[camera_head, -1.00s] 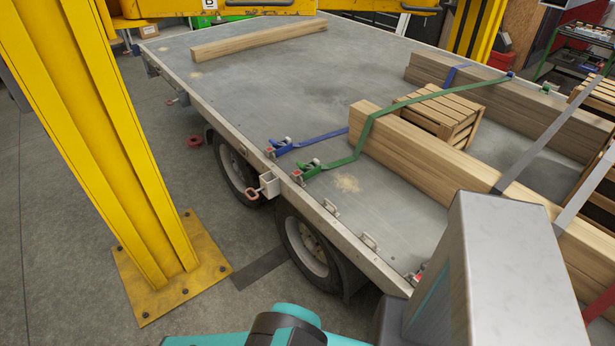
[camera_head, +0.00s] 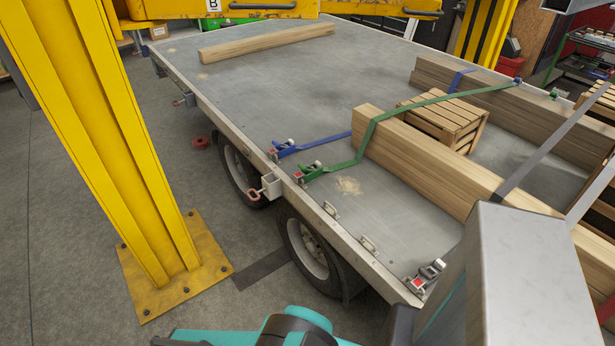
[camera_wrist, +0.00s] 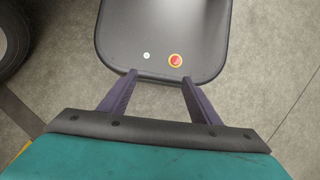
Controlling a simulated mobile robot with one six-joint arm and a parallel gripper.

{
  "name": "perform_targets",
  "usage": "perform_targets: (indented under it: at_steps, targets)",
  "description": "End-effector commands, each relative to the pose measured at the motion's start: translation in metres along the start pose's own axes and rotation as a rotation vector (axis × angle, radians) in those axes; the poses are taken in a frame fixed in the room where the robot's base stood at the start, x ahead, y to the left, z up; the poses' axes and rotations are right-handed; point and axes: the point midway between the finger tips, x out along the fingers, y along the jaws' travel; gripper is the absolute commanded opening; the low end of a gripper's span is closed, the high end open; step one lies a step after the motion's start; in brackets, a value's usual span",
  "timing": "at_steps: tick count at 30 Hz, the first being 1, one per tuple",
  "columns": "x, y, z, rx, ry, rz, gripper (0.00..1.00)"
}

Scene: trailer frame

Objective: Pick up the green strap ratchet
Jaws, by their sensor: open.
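The green strap ratchet (camera_head: 311,171) sits at the near side edge of the trailer bed (camera_head: 270,100), in the middle of the head view. Its green strap (camera_head: 345,164) runs from it to the right and up over a long timber beam (camera_head: 410,145). My gripper shows only in the wrist view (camera_wrist: 160,88). Its two purple fingers are apart with nothing between them. It points down at a dark part of my own base and the floor, away from the ratchet. The ratchet is not in the wrist view.
A blue strap ratchet (camera_head: 284,147) sits just left of the green one. A grey strap's ratchet (camera_head: 430,273) is farther right on the same edge. A yellow post (camera_head: 125,150) stands at left. A wooden crate (camera_head: 445,120) sits among the beams. Bare floor (camera_head: 75,240) shows at left.

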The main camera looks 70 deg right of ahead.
Motion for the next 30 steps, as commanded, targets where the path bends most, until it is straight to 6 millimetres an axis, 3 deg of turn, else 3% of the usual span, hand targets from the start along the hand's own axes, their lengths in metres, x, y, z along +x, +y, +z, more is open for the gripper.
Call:
perform_targets:
  at_steps: [2,11,18,24,30]
  targets:
    - [-0.007,0.026,-0.011,-0.012,0.016,-0.007,0.57]
    - [-0.058,0.097,-0.068,-0.159,0.108,-0.001,0.57]
    - [-0.107,0.181,-0.101,-0.289,0.18,0.036,0.57]
    - [-0.148,0.261,-0.112,-0.39,0.224,0.085,0.57]
    - [-0.189,0.35,-0.105,-0.484,0.248,0.146,0.57]
